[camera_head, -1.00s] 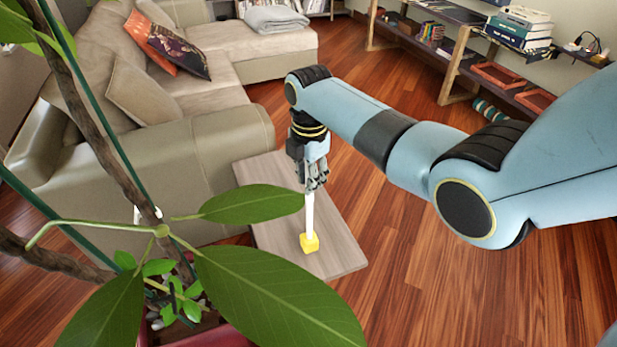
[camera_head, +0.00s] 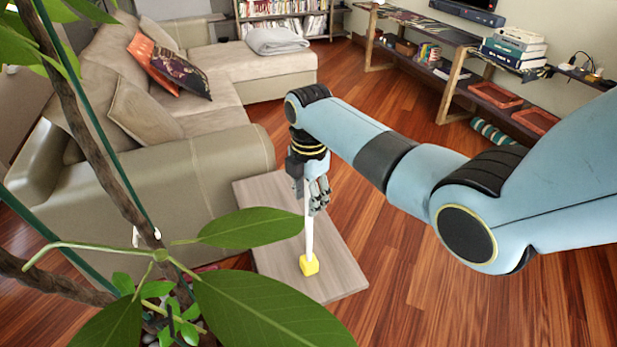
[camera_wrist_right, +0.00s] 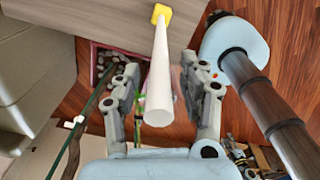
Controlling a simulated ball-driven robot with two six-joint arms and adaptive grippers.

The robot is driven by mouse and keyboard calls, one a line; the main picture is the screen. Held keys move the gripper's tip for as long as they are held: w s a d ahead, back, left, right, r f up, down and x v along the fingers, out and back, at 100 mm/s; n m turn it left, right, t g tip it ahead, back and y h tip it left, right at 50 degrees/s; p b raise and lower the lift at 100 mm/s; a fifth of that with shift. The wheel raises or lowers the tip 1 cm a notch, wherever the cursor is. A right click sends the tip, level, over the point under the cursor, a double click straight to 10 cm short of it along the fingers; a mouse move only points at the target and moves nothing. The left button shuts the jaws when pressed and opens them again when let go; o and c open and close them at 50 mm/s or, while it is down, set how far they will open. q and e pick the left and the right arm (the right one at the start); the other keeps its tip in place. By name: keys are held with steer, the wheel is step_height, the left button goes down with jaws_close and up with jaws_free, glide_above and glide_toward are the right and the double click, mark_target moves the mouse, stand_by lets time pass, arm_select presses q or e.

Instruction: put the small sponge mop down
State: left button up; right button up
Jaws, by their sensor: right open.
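The small sponge mop has a long white handle (camera_head: 309,232) and a yellow sponge head (camera_head: 309,265). It stands nearly upright, head down, on the grey wooden table (camera_head: 335,262) in the head view. My right gripper (camera_head: 318,198) is at the upper part of the handle. In the right wrist view, the fingers of my right gripper (camera_wrist_right: 160,80) are spread on either side of the white handle (camera_wrist_right: 159,85), with gaps showing beside it. The yellow head (camera_wrist_right: 161,13) rests near the table's edge at the top. My left gripper is not in view.
A plant's large leaves (camera_head: 262,305) and stems cover the lower left, in front of the table's near side. A beige sofa (camera_head: 205,170) stands behind and left of the table. Wooden floor (camera_head: 480,310) is clear to the right. A low shelf (camera_head: 455,75) is farther back.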

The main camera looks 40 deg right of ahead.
step_height(320, 180, up, 11)
steer(key=shift+s, duration=0.1)
stand_by(0.6)
